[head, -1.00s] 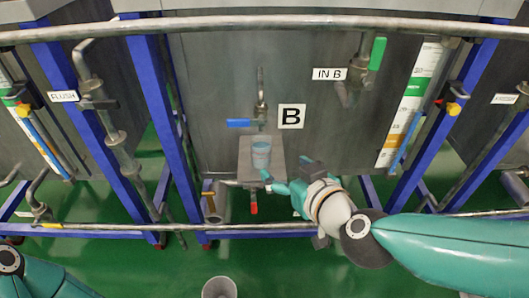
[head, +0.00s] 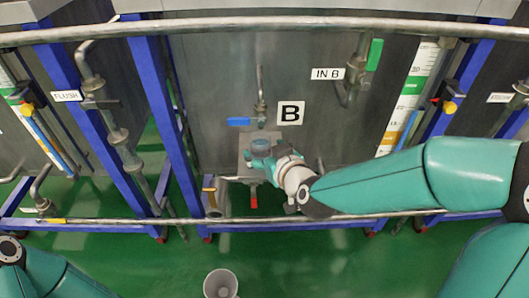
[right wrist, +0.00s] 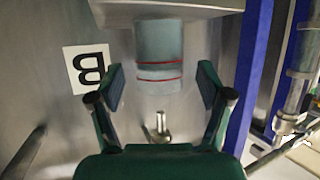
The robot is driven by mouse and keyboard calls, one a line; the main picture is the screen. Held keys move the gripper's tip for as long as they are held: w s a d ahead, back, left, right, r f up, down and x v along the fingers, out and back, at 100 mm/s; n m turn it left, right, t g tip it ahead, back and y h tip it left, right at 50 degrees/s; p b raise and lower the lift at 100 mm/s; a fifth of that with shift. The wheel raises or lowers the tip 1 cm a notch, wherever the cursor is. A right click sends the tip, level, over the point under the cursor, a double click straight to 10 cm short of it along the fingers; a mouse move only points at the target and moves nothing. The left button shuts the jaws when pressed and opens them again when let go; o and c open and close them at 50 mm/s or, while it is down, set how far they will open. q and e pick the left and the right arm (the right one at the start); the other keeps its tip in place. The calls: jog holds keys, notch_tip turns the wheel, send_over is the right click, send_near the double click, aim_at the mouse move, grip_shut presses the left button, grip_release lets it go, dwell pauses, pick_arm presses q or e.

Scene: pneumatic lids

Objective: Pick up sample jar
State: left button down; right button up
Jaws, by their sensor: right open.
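The sample jar (right wrist: 158,58) is a pale blue-grey cylinder with red rings. In the right wrist view it stands against a grey plate between and beyond the two fingers of my right gripper (right wrist: 160,88), which is open. In the head view the jar (head: 261,146) is on a small grey shelf (head: 245,157) under the B sign, and my right gripper (head: 264,162) is right at it, covering its lower part. I cannot see either finger touching it. Of my left arm only teal links show at the bottom left; its gripper is out of view.
A valve with a blue handle (head: 239,122) is above the shelf, and a red handle (head: 253,200) hangs below it. A horizontal pipe rail (head: 120,222) runs in front. A grey bucket (head: 220,284) is on the green floor. Blue frame posts stand at both sides.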

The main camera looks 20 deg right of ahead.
aim_at(265, 151)
jog(key=x, duration=0.3)
jog(key=shift+w+f+b, duration=0.15)
jog(key=shift+f+b, duration=0.15)
jog(key=shift+b, duration=0.05)
jog(key=c, duration=1.3)
jog(key=shift+r, duration=0.1)
jog(key=shift+c, duration=0.2)
